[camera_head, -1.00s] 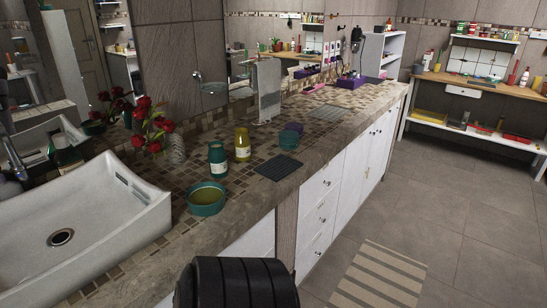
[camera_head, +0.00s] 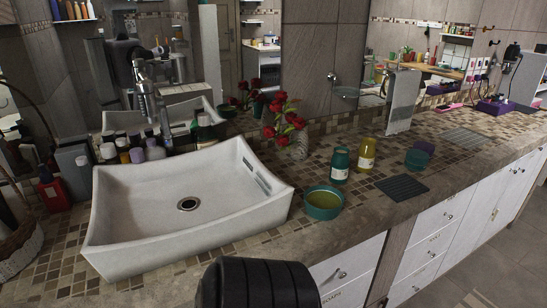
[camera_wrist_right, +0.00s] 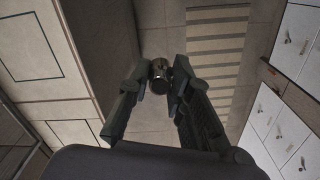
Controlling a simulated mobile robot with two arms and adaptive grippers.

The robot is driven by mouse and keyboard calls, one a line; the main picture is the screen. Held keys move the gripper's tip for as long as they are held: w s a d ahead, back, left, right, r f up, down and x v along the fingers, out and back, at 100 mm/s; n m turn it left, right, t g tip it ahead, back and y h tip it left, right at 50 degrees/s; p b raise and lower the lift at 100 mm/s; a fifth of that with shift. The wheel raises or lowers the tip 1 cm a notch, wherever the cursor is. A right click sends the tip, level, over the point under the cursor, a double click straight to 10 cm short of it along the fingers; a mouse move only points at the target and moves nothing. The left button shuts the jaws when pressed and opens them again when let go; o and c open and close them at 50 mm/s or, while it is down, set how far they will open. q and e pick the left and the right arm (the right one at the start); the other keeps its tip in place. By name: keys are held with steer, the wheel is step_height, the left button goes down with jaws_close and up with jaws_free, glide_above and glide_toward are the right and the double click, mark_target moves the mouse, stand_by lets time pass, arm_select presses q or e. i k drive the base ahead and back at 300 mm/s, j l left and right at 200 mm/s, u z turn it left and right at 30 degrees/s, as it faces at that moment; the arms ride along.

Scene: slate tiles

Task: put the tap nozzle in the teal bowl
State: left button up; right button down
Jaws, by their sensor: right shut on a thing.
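The teal bowl (camera_head: 322,213) stands on the tiled counter just right of the sink, with a yellowish inside. Neither gripper shows in the head view, and my left gripper is out of sight. The tap (camera_head: 146,92) rises behind the white sink.
The white sink (camera_head: 140,225) fills the counter's left. Near the bowl are a teal jar (camera_head: 340,165), a yellow jar (camera_head: 367,155), a dark ribbed mat (camera_head: 402,187), a teal cup (camera_head: 417,159) and red flowers (camera_head: 283,122). Several bottles crowd the back left.

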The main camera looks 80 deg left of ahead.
mark_target(323, 207)
steer(key=u, duration=1.95)
